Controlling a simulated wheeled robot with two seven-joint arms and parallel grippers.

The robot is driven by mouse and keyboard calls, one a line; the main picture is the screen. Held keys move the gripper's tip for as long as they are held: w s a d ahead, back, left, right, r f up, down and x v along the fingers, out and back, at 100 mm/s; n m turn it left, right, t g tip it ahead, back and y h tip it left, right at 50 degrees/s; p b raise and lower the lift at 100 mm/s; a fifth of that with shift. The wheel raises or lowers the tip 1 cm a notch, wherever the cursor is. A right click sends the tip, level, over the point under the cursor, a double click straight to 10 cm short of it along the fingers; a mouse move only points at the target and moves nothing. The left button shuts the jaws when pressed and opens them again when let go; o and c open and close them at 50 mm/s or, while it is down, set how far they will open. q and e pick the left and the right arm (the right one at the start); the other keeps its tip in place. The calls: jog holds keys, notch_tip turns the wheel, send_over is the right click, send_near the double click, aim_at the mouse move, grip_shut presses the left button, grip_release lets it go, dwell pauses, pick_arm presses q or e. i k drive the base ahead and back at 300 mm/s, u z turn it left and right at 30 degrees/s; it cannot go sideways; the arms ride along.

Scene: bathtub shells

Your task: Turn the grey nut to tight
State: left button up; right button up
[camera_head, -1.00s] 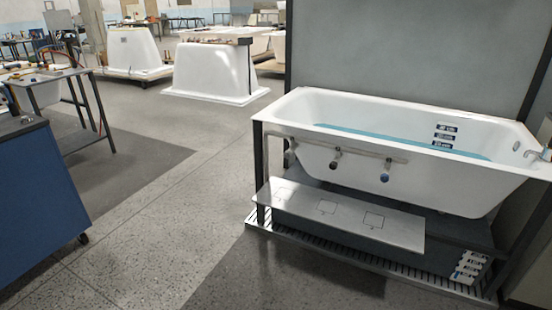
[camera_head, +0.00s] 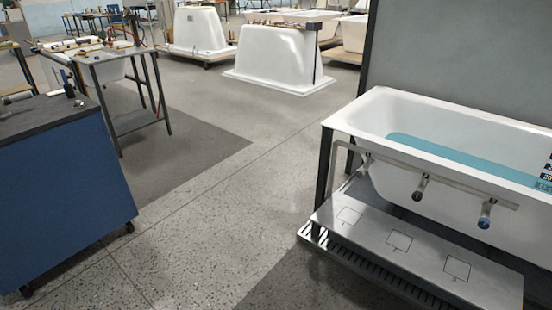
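A white bathtub (camera_head: 372,112) with blue water in it stands on a dark frame at the right. A grey pipe (camera_head: 455,183) runs along its near side. Several fittings hang from the pipe: a pale grey one (camera_head: 366,161) at the left, one with a dark reddish end (camera_head: 421,188) in the middle and one with a blue end (camera_head: 486,214) at the right. The pale grey one may be the grey nut, but it is too small to tell, and how tight it is does not show. Neither of my grippers is in view.
A metal shelf (camera_head: 425,262) with square outlines juts out below the pipe, above a slatted base (camera_head: 345,258). A blue cabinet (camera_head: 62,185) stands at the left, with a worktable (camera_head: 105,57) behind it. Speckled floor (camera_head: 215,225) between cabinet and tub is clear.

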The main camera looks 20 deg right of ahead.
aim_at(360, 172)
jog(key=u, duration=0.4)
jog(key=i, duration=1.55)
jog(key=z, duration=0.9)
jog(key=i, duration=1)
jog(key=z, duration=0.85)
